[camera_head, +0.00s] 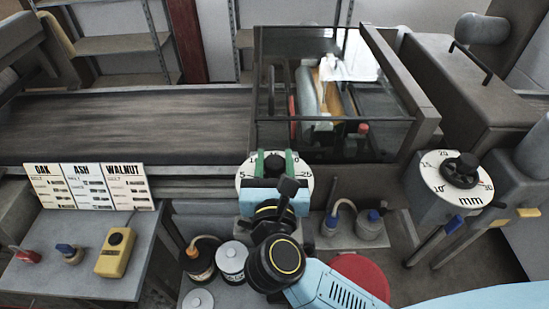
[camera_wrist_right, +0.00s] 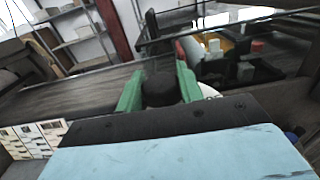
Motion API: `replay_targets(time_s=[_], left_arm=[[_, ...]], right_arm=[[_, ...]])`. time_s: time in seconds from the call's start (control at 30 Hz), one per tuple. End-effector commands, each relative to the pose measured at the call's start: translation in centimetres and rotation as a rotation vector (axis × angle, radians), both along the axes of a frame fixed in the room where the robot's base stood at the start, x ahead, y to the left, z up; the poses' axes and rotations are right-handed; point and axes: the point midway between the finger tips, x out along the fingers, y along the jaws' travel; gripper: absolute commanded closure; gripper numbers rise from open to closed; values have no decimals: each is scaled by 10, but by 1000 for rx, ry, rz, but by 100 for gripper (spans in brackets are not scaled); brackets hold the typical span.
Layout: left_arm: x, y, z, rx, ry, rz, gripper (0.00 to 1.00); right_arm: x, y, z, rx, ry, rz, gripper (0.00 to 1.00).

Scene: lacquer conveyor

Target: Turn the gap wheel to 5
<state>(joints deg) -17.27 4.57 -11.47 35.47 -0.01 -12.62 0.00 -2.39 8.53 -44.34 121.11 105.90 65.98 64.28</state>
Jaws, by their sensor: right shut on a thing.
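The gap wheel is a white dial (camera_head: 303,178) with black numbers and a dark centre knob (camera_head: 274,165), on the front of the conveyor below the glass box. In the right wrist view the green fingers flank the dark knob (camera_wrist_right: 161,90), and a sliver of the white dial shows at the right. My left gripper is not in view.
A second white dial marked mm (camera_head: 440,188) stands at the right with a black knob. Cards for oak, ash and walnut (camera_head: 90,187) stand at the left above a yellow box (camera_head: 115,252). Cans (camera_head: 232,262) and a red disc (camera_head: 362,275) lie near my right arm.

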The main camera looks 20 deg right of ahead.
Motion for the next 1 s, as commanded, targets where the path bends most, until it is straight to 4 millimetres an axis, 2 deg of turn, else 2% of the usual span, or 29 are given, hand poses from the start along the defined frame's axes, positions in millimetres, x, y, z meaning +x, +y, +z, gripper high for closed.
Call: replay_targets(time_s=[0.6,0.8,1.0], left_arm=[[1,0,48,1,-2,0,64],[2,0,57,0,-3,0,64],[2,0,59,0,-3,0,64]], right_arm=[[0,-2,3,-6,4,556,86],[1,-2,2,-7,4,746,86],[1,-2,0,-5,3,926,86]])
